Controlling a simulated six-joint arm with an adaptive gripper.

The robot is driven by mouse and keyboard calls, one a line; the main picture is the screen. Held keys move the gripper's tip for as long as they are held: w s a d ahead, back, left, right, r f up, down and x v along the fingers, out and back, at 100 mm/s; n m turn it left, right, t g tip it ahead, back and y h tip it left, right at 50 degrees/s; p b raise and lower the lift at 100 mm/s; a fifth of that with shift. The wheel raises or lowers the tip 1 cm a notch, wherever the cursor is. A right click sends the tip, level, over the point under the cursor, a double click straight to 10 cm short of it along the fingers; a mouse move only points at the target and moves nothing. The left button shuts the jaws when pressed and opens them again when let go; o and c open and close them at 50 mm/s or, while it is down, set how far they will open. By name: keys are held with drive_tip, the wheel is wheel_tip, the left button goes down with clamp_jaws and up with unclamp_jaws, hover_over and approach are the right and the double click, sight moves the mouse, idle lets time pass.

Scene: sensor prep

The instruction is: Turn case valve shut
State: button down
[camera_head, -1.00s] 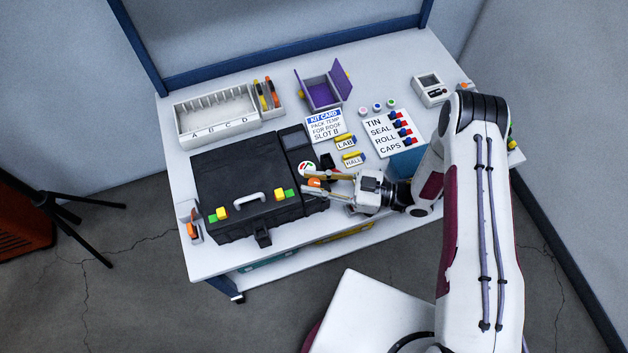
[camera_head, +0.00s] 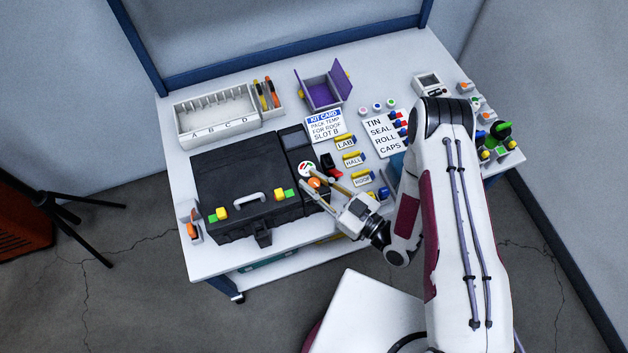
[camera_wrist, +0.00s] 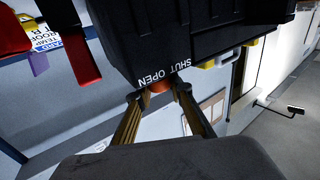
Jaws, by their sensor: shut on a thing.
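The black case (camera_head: 225,170) sits closed on the left half of the table, with a white handle and yellow and green latches on its front. Its orange valve knob (camera_head: 314,184) is at the right end of the case, and it also shows in the wrist view (camera_wrist: 160,87) below the printed words SHUT and OPEN. My gripper (camera_head: 316,180) is shut on the knob, one finger on each side; the fingers (camera_wrist: 157,92) hide part of it. Which word the knob points to cannot be told.
A red and black item (camera_head: 329,166) lies close to the gripper, beside the case. Yellow-topped label tags (camera_head: 353,158) and the TIN SEAL ROLL CAPS card (camera_head: 383,134) lie to the right. A slotted white tray (camera_head: 215,118) and an open purple box (camera_head: 322,92) stand behind.

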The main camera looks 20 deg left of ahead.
drive_tip(key=shift+m+t, duration=0.5)
drive_tip(key=shift+t, duration=0.3)
drive_tip(key=c, duration=1.8)
unclamp_jaws()
drive_tip(key=shift+d, duration=0.1)
drive_tip(key=shift+r+v, duration=0.1)
drive_tip(key=shift+v, duration=2.85)
drive_tip(key=shift+r+v, duration=0.15)
drive_tip(key=shift+v, duration=2.8)
drive_tip(key=shift+s, duration=0.1)
